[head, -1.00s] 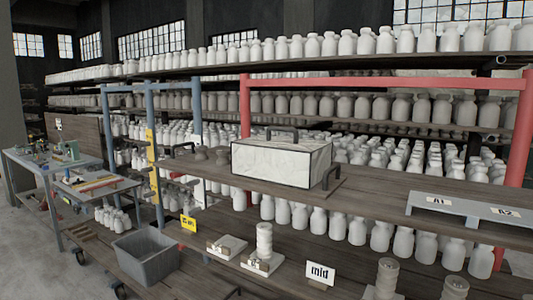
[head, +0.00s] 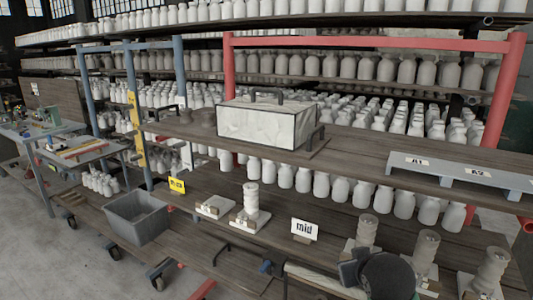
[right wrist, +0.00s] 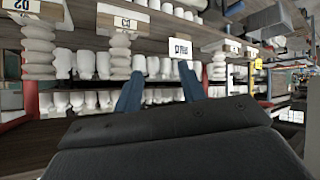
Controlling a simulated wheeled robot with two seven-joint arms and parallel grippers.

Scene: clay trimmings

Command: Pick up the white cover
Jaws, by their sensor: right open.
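The white cover (head: 258,124) is a pale box with dark edges and a dark handle on top. It stands upright on a board on the wooden shelf, left of centre in the head view. Another dark handle shows at its right end. Dark parts of my right arm (head: 385,277) show at the bottom of the head view, below and right of the cover and apart from it. In the right wrist view my right gripper (right wrist: 160,86) has two blue fingers spread apart with nothing between them. I cannot make out the cover there. My left gripper is not in view.
A grey bin (head: 137,219), a "mid" sign (head: 304,229) and several stacks of pale pieces stand on the lower shelf. A grey rack (head: 440,174) marked A1 and A2 lies right of the cover. Red posts frame the shelf. Bare board lies between cover and rack.

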